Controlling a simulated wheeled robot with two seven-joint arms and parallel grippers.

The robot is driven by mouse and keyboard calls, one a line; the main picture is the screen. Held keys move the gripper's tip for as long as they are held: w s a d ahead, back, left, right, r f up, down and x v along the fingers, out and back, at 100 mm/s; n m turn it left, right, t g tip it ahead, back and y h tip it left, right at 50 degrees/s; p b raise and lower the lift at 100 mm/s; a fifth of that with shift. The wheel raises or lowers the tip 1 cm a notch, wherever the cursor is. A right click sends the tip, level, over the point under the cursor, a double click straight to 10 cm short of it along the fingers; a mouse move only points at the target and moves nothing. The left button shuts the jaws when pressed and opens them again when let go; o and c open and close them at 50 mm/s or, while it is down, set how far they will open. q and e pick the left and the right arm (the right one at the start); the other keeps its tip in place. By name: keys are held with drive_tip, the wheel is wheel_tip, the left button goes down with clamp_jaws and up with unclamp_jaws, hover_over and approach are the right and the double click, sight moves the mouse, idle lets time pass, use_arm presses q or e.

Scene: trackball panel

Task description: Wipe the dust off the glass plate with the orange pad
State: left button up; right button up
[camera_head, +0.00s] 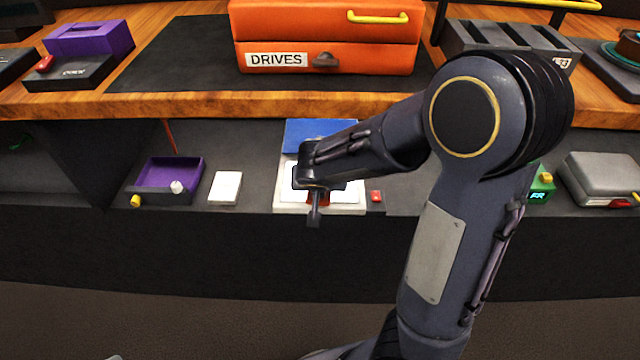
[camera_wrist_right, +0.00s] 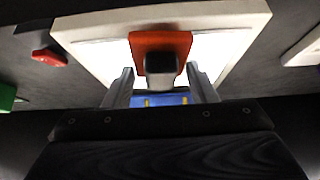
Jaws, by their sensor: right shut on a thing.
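The orange pad (camera_wrist_right: 160,41) has a dark block-like handle (camera_wrist_right: 162,68) that sits between the fingers of my right gripper (camera_wrist_right: 160,88) in the right wrist view. That gripper is shut on the pad's handle. In the head view my right gripper (camera_head: 314,205) is over the glass plate (camera_head: 349,195), and only slivers of orange show beside it. The plate is bright white in a pale frame (camera_wrist_right: 85,27), and the pad covers part of it. I cannot tell whether the pad touches the glass. No dust can be made out. My left gripper is not in view.
A blue panel (camera_head: 310,130) lies behind the plate. A small red item (camera_head: 376,196) is to its right, a white card (camera_head: 225,187) and a purple tray (camera_head: 170,173) to its left. Above is a wooden shelf (camera_head: 60,104) with an orange DRIVES case (camera_head: 325,30).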

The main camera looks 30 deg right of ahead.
drive_tip(key=shift+f+b, duration=0.55)
drive_tip(key=shift+b, duration=0.1)
